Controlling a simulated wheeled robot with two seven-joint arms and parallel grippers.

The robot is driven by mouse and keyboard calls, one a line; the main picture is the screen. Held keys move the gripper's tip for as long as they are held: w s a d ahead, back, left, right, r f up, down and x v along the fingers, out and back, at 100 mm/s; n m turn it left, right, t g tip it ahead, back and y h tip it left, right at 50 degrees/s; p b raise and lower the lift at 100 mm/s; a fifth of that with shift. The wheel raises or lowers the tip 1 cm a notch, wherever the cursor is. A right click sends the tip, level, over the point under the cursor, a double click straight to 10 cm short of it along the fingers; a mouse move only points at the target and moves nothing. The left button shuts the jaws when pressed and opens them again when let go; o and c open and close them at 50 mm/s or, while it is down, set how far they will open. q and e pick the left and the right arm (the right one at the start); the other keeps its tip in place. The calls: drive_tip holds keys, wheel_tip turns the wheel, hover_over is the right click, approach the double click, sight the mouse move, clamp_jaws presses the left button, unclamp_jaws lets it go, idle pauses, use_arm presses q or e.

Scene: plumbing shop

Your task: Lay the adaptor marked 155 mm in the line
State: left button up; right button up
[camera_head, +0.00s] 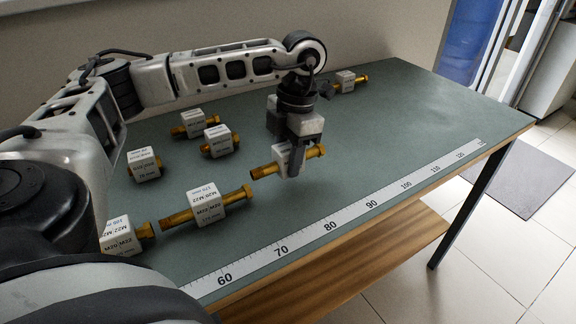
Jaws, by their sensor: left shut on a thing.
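My left gripper (294,168) is shut on an adaptor, a white block (280,157) with brass ends, low over the green table. Its fingers cover much of the block, and I cannot read its marking. Its left brass end is close to the right end of a long adaptor (207,205) that seems marked 175 mm; I cannot tell if they touch. Another adaptor (121,239) lies to the left of that one, partly hidden by my arm. These lie in a row behind the ruler strip (330,226). My right gripper is not in view.
Loose adaptors stand behind the row: one at left (144,165), one in the middle (217,141), one behind it (193,124) and one at the far back (346,82). The table (420,110) is clear on the right.

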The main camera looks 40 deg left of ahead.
use_arm(q)
wheel_tip(320, 180, down, 3)
drive_tip(key=shift+w+a+r, duration=0.1)
drive_tip(key=shift+w+r, duration=0.05)
drive_tip(key=shift+r, duration=0.05)
drive_tip(key=shift+f, duration=0.4)
drive_tip(key=shift+f, duration=0.15)
drive_tip(key=o, duration=1.1)
